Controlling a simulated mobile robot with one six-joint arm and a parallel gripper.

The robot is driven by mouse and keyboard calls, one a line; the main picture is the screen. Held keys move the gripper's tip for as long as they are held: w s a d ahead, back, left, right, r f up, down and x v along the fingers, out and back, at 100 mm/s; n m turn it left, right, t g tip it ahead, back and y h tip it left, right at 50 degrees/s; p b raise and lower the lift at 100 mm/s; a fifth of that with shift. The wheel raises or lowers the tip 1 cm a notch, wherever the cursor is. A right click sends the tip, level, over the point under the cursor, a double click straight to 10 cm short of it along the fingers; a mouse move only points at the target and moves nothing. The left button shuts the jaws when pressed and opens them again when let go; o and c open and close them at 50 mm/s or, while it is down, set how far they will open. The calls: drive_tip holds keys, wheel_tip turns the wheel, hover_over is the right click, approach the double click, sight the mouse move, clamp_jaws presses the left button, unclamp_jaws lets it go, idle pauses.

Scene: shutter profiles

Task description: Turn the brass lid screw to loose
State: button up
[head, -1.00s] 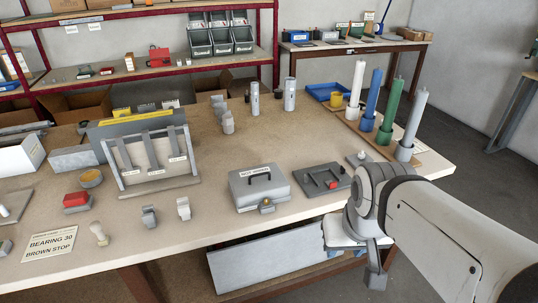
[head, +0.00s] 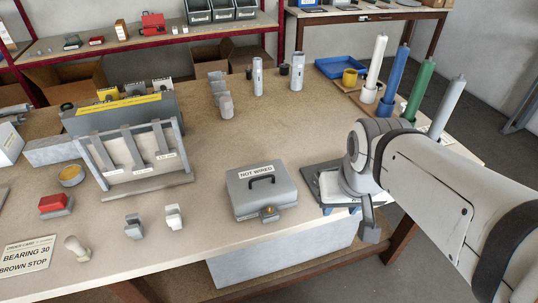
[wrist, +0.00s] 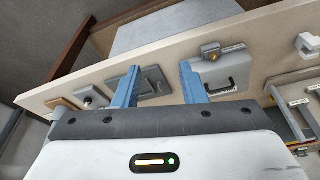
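A grey box (head: 258,190) with a black handle and a "NOT WIRED" label sits near the front edge of the table. The brass lid screw (head: 268,212) is on a small tab at the middle of the box's front. In the wrist view the box (wrist: 222,72) appears inverted, with the brass screw (wrist: 210,47) just beyond the right fingertip. My gripper (wrist: 158,72) is open, its two blue fingers apart with nothing between them. In the head view my gripper (head: 340,209) is right of the box, at the table edge, apart from the screw.
A dark plate (head: 313,177) lies right of the box, partly hidden by my gripper. A small grey block (head: 173,216) stands to the left. Tall coloured rods (head: 420,88) stand at the back right.

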drive_tip(key=w+a+f+n+g+p, duration=0.25)
drive_tip(key=w+a, duration=0.35)
drive_tip(key=w, duration=0.3)
drive_tip(key=p, duration=0.2)
approach(270, 208)
drive_tip(key=shift+w+d+f+n+g, duration=0.1)
drive_tip(key=shift+w+f+n+g, duration=0.15)
drive_tip(key=shift+n+g, duration=0.15)
wheel_tip(270, 208, down, 8)
drive_tip(key=shift+r+p, duration=0.2)
drive_tip(key=shift+p, duration=0.5)
drive_tip(key=shift+s, duration=0.1)
clamp_jaws()
